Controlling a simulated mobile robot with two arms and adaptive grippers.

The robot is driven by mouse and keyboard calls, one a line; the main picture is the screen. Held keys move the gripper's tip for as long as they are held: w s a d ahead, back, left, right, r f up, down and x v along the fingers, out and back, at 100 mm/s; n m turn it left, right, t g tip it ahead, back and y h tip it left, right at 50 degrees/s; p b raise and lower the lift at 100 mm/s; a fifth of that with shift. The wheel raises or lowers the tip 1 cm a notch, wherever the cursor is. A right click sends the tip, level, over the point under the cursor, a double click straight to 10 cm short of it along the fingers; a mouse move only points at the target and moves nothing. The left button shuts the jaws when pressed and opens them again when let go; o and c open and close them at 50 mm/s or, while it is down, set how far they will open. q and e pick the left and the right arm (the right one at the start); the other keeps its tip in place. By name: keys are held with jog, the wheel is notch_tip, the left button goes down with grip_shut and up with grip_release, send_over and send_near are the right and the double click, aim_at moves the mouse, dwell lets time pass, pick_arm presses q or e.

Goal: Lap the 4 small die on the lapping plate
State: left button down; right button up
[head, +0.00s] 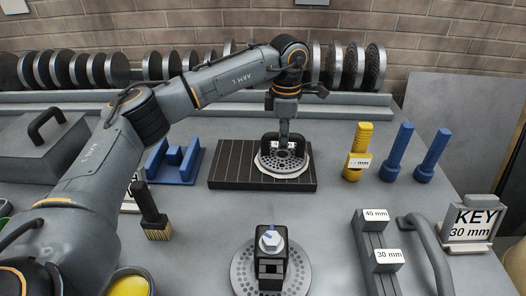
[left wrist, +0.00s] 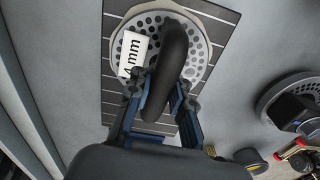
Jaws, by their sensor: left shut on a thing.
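A round grey die (head: 283,166) with many holes and a black arched handle lies on the dark grooved lapping plate (head: 228,170). In the left wrist view the die (left wrist: 200,45) has a white label ending in "mm" beside the black handle (left wrist: 172,55). My left gripper (head: 284,139) is above the die, shut on its handle; in the left wrist view its blue-edged fingers (left wrist: 160,95) close around the handle. Another perforated disc (head: 243,272) lies at the front, with a black block and a hex-headed bolt on it. My right gripper is not in view.
A blue cradle (head: 172,162) and a brush (head: 152,212) are left of the plate. Yellow (head: 358,150) and blue (head: 400,150) plugs stand right. Discs line the back rack.

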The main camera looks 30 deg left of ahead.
pick_arm(q)
jog(key=shift+r, duration=0.1)
dwell(0.3)
jog(key=shift+s+a+b, duration=0.15)
jog(key=shift+s+a, duration=0.6)
jog(key=shift+a, duration=0.8)
jog(key=shift+s+a+b, duration=0.2)
jog(key=shift+s+a, duration=0.55)
jog(key=shift+a, duration=0.8)
jog(key=shift+s+a+b, duration=0.15)
jog(key=shift+s+a, duration=0.6)
jog(key=shift+a, duration=0.8)
jog(key=shift+w+d+p, duration=0.35)
jog(key=shift+w+d, duration=0.45)
jog(key=shift+d, duration=0.8)
jog(key=shift+w+d+p, duration=0.3)
jog(key=shift+w+d, duration=0.45)
jog(key=shift+d, duration=0.85)
jog(key=shift+w+d+p, duration=0.35)
jog(key=shift+w+d, duration=0.45)
jog(key=shift+d, duration=0.8)
jog(key=shift+a, duration=0.15)
